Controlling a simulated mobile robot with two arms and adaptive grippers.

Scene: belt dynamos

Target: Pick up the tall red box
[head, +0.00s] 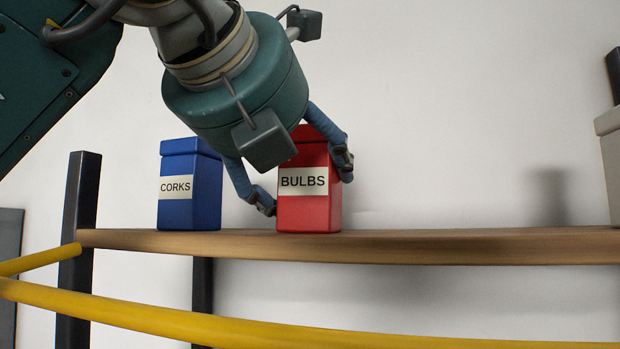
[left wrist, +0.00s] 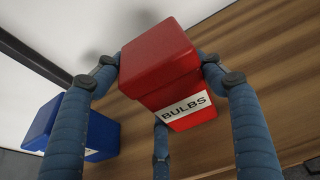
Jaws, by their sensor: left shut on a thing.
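The tall red box (head: 309,212) with a white BULBS label stands upright on the wooden shelf. It also shows in the left wrist view (left wrist: 158,62), between the blue fingers. My left gripper (head: 303,184) reaches down from above and is shut on the red box, with fingers on both its sides. The gripper body hides part of the box's top in the head view. In the left wrist view the gripper (left wrist: 160,80) has its fingers around the box. My right gripper is not in view.
A blue box (head: 190,210) labelled CORKS stands just left of the red box. The wooden shelf (head: 450,243) is bare to the right, up to a pale box (head: 609,160) at the right edge. Yellow rails (head: 180,322) run in front, below the shelf. A dark post (head: 79,200) stands at left.

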